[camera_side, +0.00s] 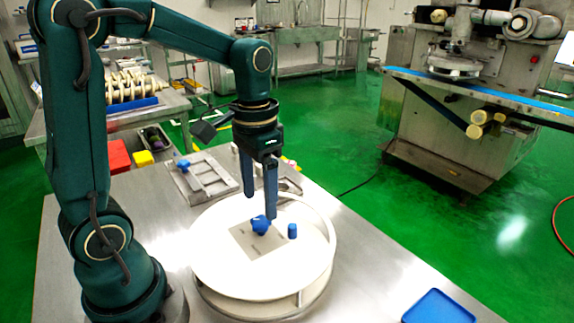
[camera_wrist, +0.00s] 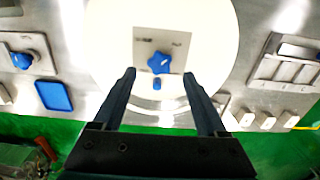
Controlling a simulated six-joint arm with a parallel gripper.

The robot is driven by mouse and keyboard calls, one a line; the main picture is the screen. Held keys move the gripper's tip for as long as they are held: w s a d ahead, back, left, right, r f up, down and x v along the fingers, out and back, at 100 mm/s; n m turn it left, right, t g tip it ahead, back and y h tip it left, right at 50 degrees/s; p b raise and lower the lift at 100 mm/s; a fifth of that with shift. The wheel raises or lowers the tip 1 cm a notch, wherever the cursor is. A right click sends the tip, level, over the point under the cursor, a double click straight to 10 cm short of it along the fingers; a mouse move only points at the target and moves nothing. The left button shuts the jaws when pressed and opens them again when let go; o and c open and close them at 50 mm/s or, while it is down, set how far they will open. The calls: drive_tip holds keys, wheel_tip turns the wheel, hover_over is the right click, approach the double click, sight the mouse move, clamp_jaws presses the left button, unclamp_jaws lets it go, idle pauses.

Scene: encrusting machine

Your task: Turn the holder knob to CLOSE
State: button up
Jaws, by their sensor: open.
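The holder knob is probably the blue star-shaped knob (camera_side: 261,225) on a grey square plate (camera_side: 248,244) at the middle of a round white disc (camera_side: 215,263). The star knob also shows in the wrist view (camera_wrist: 159,62). A small blue cylinder (camera_side: 292,231) stands beside it, also seen in the wrist view (camera_wrist: 157,84). My gripper (camera_side: 260,206) points down above the disc, its fingers apart and empty. In the wrist view my gripper (camera_wrist: 160,75) has the cylinder roughly between its fingertips, with the star knob just beyond. Labels on the plate are too small to read.
A blue tray (camera_side: 437,307) lies at the table's front right. A metal frame tray (camera_side: 205,180) and small pale blocks sit behind the disc. Another blue knob (camera_wrist: 22,60) shows left in the wrist view.

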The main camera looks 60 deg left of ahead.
sight(261, 220)
drive_tip(key=shift+f, duration=2.1)
clamp_jaws()
drive_tip(key=shift+r, duration=0.1)
